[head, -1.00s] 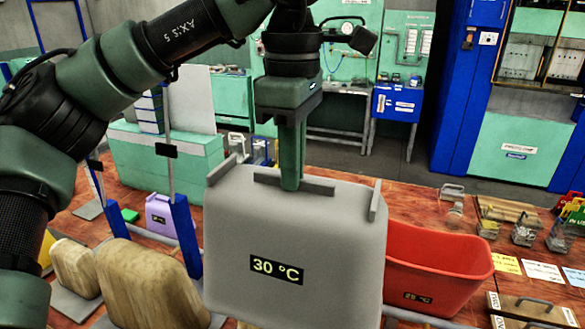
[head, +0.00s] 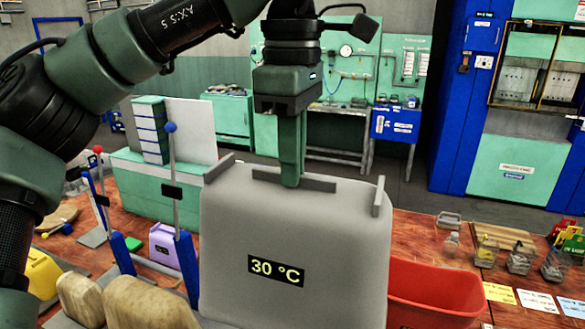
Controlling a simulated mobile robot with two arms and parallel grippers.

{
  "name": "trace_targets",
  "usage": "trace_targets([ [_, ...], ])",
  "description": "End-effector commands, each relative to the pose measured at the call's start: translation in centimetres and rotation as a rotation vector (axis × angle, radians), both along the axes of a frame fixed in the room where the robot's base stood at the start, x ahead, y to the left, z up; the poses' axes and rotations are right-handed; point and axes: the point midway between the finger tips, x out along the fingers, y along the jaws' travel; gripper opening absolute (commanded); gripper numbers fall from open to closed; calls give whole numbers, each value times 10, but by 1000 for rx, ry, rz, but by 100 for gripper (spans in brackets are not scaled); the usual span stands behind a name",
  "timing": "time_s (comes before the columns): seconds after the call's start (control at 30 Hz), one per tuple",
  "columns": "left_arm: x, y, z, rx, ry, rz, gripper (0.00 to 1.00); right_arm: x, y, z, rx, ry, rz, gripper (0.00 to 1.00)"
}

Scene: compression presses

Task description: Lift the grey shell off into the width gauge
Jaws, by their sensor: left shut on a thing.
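The grey shell (head: 335,240) with a "30 °C" label fills the centre of the head view. It is upright, with raised ridges along its top. My left gripper (head: 291,178) points straight down and is shut on the middle ridge (head: 322,184) at the top of the shell. The shell's lower edge is cut off by the frame, so what is under it is hidden. I cannot tell for sure which thing is the width gauge. Blue uprights with rods stand left of the shell, one (head: 187,268) close beside it in the picture. My right gripper is not in view.
A red bin (head: 435,295) shows right of the shell. Tan blocks (head: 150,303) lie at the lower left, with a purple container (head: 163,247) behind them. Jars (head: 520,258) and cards stand at the right. A green cabinet (head: 135,195) is behind at the left.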

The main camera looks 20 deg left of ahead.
Motion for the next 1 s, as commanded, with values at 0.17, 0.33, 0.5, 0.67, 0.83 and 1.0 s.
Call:
trace_targets([
  [0.17,0,0,23,0,-6,1,0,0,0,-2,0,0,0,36],
  [0.33,0,-1,43,2,-4,1,0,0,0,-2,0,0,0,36],
  [0.5,0,-1,61,3,-3,1,0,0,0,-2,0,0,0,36],
  [0.67,0,-1,74,3,-2,0,0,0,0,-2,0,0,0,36],
  [0.83,0,0,80,1,-3,-1,0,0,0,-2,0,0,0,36],
  [1.0,0,0,81,0,-2,-1,0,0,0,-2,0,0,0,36],
])
